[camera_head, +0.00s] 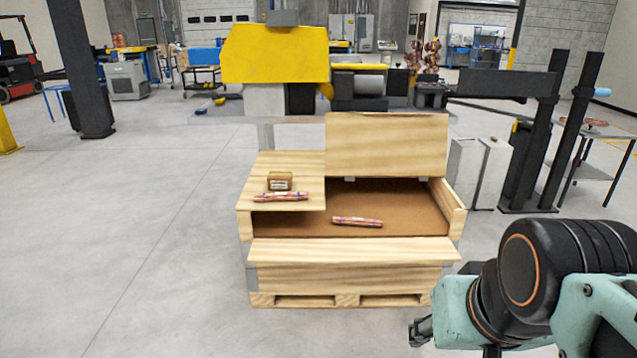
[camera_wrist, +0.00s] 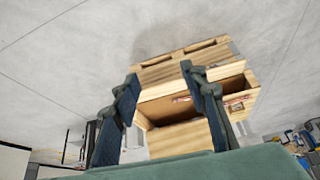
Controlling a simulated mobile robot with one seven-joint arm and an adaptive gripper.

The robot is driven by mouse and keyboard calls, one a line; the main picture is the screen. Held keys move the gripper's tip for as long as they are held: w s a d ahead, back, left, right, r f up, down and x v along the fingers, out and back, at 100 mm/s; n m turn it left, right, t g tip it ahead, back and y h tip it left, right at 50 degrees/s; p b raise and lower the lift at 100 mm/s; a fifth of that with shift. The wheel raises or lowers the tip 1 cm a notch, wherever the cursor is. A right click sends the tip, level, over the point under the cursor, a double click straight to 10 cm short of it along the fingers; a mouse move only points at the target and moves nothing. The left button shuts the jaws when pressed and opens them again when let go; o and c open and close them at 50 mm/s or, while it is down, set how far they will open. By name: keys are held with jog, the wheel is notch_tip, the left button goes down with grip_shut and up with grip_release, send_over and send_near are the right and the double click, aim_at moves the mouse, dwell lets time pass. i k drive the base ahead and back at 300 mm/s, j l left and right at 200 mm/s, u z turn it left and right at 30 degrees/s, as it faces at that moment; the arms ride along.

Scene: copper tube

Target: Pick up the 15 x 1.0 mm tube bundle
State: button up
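Two copper-coloured tube bundles show in the head view. One bundle (camera_head: 281,197) lies on the flat wooden board at the left of the crate; the other bundle (camera_head: 357,222) lies inside the open part of the crate. Their labels are too small to read, so I cannot tell which is 15 x 1.0 mm. My gripper (camera_head: 421,331) is low at the right, in front of the crate and apart from both bundles. In the wrist view my gripper (camera_wrist: 160,72) has its two fingers spread with nothing held between them. The crate shows upside down beyond them.
The wooden crate (camera_head: 350,252) stands on a pallet base, with a raised back panel (camera_head: 386,145) and side walls around the opening. A small brown box (camera_head: 279,181) sits behind the left bundle. A yellow machine (camera_head: 275,54) stands behind. Floor left of the crate is clear.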

aim_at(283, 196)
jog(key=i+j, duration=0.2)
jog(key=i, duration=0.3)
jog(key=i+j+z, duration=0.15)
jog(key=i, duration=0.3)
jog(key=i+j, duration=0.25)
jog(key=i, duration=0.25)
jog(key=i+j+z, duration=0.1)
jog(key=i, duration=0.35)
jog(key=j, duration=0.1)
